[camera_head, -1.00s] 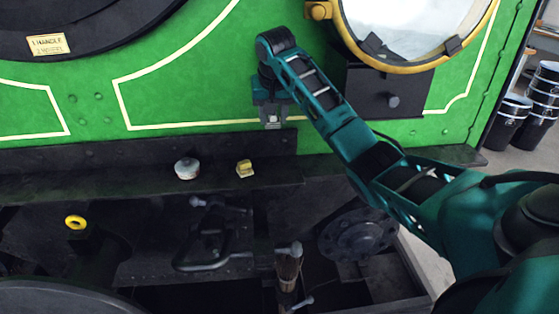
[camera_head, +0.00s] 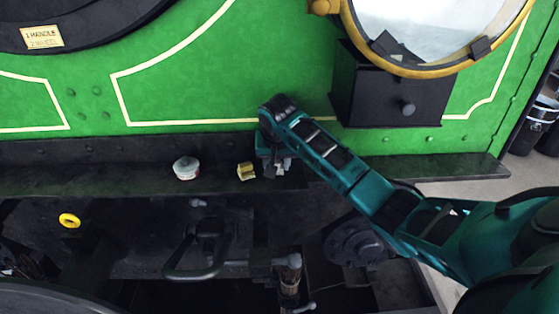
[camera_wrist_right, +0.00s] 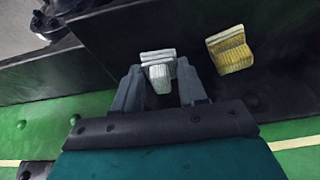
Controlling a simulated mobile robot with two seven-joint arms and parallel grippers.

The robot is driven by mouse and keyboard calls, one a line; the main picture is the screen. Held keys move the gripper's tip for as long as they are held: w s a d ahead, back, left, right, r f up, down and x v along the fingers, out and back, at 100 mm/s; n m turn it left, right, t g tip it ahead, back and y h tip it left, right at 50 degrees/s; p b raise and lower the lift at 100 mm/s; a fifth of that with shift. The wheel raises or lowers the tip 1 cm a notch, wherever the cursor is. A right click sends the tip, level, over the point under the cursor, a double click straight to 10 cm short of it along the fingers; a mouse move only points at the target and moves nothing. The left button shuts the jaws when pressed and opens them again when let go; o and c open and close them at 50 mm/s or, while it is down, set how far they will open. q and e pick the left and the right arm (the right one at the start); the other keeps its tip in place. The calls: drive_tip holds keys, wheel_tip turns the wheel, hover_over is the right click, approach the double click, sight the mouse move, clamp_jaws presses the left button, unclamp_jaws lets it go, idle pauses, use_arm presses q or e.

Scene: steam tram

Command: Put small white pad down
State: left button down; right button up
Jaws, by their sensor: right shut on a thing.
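The small white pad (camera_wrist_right: 158,66) is between the fingertips of my right gripper (camera_wrist_right: 160,88), which is shut on it. In the head view my right gripper (camera_head: 277,170) points down at the dark ledge (camera_head: 400,166), just right of the yellow pad (camera_head: 246,171). The fingers hide part of the white pad, and I cannot tell whether it touches the ledge. The yellow pad also shows in the wrist view (camera_wrist_right: 230,50), apart from the white one. My left gripper is not in view.
A round white-topped tin (camera_head: 186,168) stands on the ledge left of the yellow pad. A black box (camera_head: 390,95) under the lamp (camera_head: 435,25) is fixed to the green wall behind. The ledge is bare right of my gripper. Below its front edge are a hook and pipes.

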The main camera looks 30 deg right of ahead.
drive_tip(key=shift+w+d+f, duration=0.1)
drive_tip(key=shift+f, duration=0.4)
drive_tip(key=shift+r, duration=0.1)
drive_tip(key=o, duration=0.9)
drive_tip(key=shift+o, duration=0.2)
drive_tip(key=v, duration=1.2)
drive_tip(key=shift+s+r, duration=0.15)
drive_tip(key=shift+s, duration=0.35)
